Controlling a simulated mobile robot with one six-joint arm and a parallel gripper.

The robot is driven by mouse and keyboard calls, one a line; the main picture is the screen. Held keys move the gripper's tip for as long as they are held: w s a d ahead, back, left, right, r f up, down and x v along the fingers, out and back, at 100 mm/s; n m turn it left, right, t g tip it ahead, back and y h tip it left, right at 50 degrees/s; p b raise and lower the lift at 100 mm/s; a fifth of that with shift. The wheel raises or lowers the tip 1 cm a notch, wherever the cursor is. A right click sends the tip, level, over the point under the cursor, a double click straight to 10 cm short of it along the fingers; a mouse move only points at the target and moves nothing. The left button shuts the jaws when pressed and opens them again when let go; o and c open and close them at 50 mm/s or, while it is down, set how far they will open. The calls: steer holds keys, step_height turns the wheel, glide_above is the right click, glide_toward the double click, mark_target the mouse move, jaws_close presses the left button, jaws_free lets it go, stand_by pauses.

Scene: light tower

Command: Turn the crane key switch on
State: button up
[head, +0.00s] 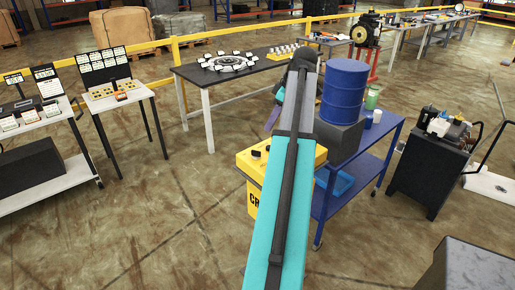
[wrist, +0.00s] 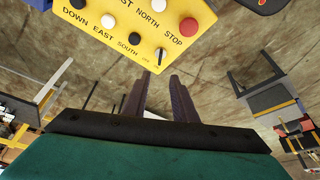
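The yellow crane control box (head: 257,190) stands left of the blue cart in the head view, partly hidden behind my arm. A small dark key switch (wrist: 161,55) with a light mark sits at the panel's lower right corner, below the red STOP button (wrist: 188,26). My gripper (wrist: 160,75) is open and empty; its two dark fingers point at the key switch, their tips just below it. I cannot tell whether they touch the panel.
Black and white buttons (wrist: 133,38) lie left of the switch. The blue cart (head: 375,160) with a blue drum (head: 344,88) stands close to my arm on the right. A long table (head: 210,77) stands behind. The floor at front left is clear.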

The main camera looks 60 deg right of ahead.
mark_target(256, 151)
steer(key=shift+f, duration=0.15)
steer(key=shift+p+x, duration=2.2)
steer(key=shift+x, duration=4.55)
steer(key=shift+a, duration=0.1)
jaws_close()
